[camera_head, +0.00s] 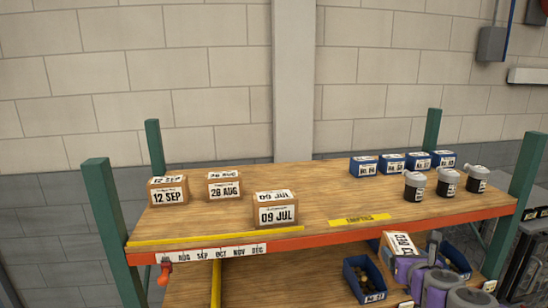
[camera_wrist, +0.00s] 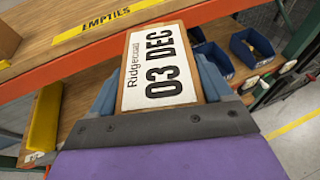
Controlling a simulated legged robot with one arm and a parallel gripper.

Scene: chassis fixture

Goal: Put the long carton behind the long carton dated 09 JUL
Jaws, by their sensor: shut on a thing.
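My gripper (camera_head: 408,260) is at the lower right in the head view, below the orange front edge of the upper shelf. It is shut on a brown long carton (camera_head: 402,243) with a white label. In the wrist view that held carton (camera_wrist: 158,68) reads 03 DEC, between the two grey-blue fingers. On the upper shelf the carton dated 09 JUL (camera_head: 275,210) stands near the front edge, left of my gripper. The carton dated 28 AUG (camera_head: 224,186) stands further back and left. The carton dated 12 SEP (camera_head: 168,192) stands at the far left.
Blue boxes (camera_head: 391,163) and grey-lidded canisters (camera_head: 446,182) stand at the shelf's right. A yellow EMPTIES strip (camera_head: 359,220) lies near the front edge. Green posts (camera_head: 110,215) rise at the corners. Bare wood shows behind the 09 JUL carton. Blue bins (camera_head: 364,278) sit below.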

